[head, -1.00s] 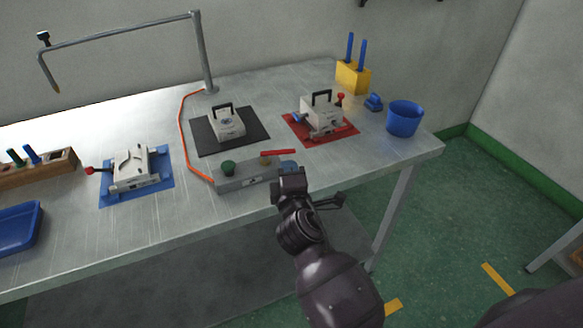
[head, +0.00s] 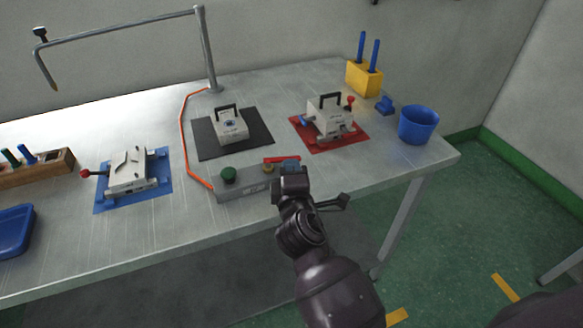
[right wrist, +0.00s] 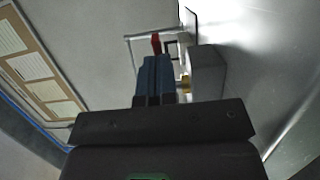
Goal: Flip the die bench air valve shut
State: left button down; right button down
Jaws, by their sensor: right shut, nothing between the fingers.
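The air valve is a red lever (head: 281,160) on a brass body (head: 267,169), on top of a grey block (head: 243,190) at the bench's front edge. The lever points right, along the block. My right gripper (head: 290,167) has blue fingertips, shut and empty, at the block's right end, close to the lever's free end. In the right wrist view the shut blue fingers (right wrist: 154,78) have the red lever (right wrist: 156,43) just beyond their tips, with the brass body (right wrist: 185,83) and grey block (right wrist: 207,75) to the right. Contact cannot be told. My left gripper is not in view.
A green knob (head: 228,174) and an orange hose (head: 188,145) sit at the block's left. Dies stand on blue (head: 160,188), black (head: 258,138) and red (head: 352,142) mats. A blue cup (head: 418,125) stands at the right. A bent pipe (head: 120,29) rises behind.

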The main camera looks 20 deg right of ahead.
jog(key=y+p, duration=0.1)
jog(key=r+n+y+p, duration=0.1)
jog(key=p, duration=0.1)
jog(key=shift+w+d+n+t, duration=0.3)
jog(key=shift+w, duration=0.05)
jog(key=shift+w+d+f+n+y+p, duration=0.1)
jog(key=shift+w+d+n+y+p, duration=0.1)
jog(key=shift+n+y+p, duration=0.5)
jog(key=shift+w+f+y+p, duration=0.2)
jog(key=shift+y+p, duration=0.25)
jog(key=shift+y, duration=0.55)
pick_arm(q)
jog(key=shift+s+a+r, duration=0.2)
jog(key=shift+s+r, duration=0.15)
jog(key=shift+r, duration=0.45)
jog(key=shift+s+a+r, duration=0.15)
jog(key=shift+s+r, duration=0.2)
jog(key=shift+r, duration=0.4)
pick_arm(e)
jog(key=shift+d+f+n, duration=0.1)
jog(key=shift+f+n, duration=0.15)
jog(key=shift+n, duration=0.05)
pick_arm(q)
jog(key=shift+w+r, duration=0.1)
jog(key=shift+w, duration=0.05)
